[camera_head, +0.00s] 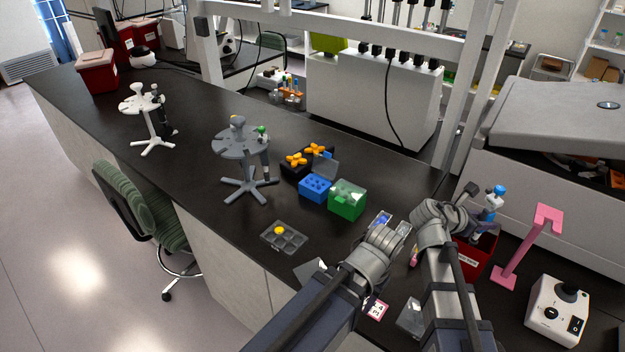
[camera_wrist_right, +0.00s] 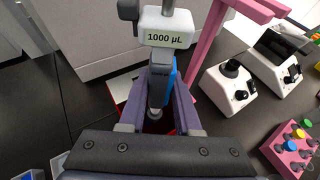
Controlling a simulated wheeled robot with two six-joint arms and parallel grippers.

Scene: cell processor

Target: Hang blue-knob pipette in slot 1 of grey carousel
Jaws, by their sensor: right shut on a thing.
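The blue-knob pipette (camera_head: 491,205) is upright at the right, above a red bin. My right gripper (camera_head: 474,224) is shut on it. In the right wrist view the pipette (camera_wrist_right: 162,72) with a "1000 µL" label stands between the purple fingers of my right gripper (camera_wrist_right: 157,108). The grey carousel (camera_head: 240,145) stands at mid-left, far from the pipette. A green-knobbed pipette (camera_head: 264,150) hangs on its right side. The slot numbers are not readable. My left arm's wrist shows near the middle, but its fingers are hidden.
A pink stand (camera_head: 525,250) and a white device (camera_head: 556,310) are right of the held pipette. A green box (camera_head: 347,198), a blue box (camera_head: 315,188) and a small grey tray (camera_head: 284,237) lie between my arms and the carousel. A white carousel (camera_head: 143,103) stands farther left.

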